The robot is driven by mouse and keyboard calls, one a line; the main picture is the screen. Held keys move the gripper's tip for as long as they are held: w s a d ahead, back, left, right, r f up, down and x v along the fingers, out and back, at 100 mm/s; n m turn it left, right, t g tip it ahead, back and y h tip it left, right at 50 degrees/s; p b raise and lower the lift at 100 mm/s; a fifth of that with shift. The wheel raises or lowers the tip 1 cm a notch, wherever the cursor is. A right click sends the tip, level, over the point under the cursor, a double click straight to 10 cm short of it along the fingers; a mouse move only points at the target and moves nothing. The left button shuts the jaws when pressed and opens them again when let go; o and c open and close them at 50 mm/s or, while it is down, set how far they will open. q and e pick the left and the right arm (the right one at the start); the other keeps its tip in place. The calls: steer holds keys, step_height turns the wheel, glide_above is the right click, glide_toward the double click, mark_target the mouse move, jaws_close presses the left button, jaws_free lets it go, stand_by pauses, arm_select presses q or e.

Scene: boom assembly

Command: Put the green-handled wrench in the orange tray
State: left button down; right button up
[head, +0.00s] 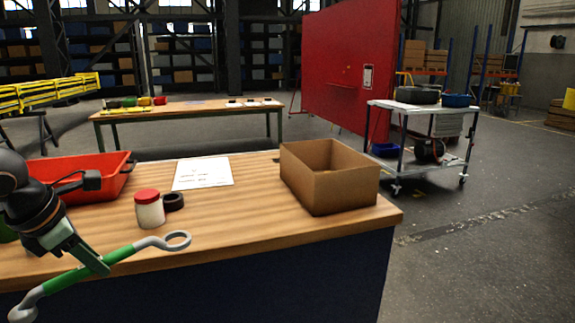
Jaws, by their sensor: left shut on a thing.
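The green-handled wrench (121,255) has grey ends and shows at the lower left of the head view, tilted up to the right. My left gripper (92,262) is shut on its green handle and holds it in front of the wooden workbench's near edge. The orange tray (113,181), which looks red-orange, sits on the workbench behind my left arm. My arm hides part of the tray. My right gripper is not in the picture.
On the workbench (257,217) stand a white jar with a red lid (149,211), a black tape roll (174,201), a paper sheet (203,173) and an open cardboard box (338,188). A wheeled cart (425,140) stands beyond at the right. Floor at the right is clear.

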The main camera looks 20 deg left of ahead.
arm_select(q)
steer(key=shift+d+f+m+h, duration=0.2)
steer(key=shift+f+m, duration=0.4)
steer(key=shift+d+f+m+h, duration=0.15)
steer(key=shift+f+m+h, duration=0.05)
steer(key=shift+f+m, duration=0.4)
steer(key=w+d+f+m+g+p, duration=0.1)
steer(key=d+f+m+g, duration=0.1)
steer(key=d+m, duration=0.7)
steer(key=w+d+f+m+g+h+p, duration=0.1)
steer(key=w+d+f+m+g+p, duration=0.1)
steer(key=d+m, duration=0.7)
steer(key=w+d+f+m+g+h+p, duration=0.1)
steer(key=d+f+m+g, duration=0.3)
steer(key=d+m, duration=0.5)
steer(key=shift+w+m+g+p, duration=0.3)
steer(key=shift+m+g+p, duration=0.3)
steer(key=shift+m, duration=0.6)
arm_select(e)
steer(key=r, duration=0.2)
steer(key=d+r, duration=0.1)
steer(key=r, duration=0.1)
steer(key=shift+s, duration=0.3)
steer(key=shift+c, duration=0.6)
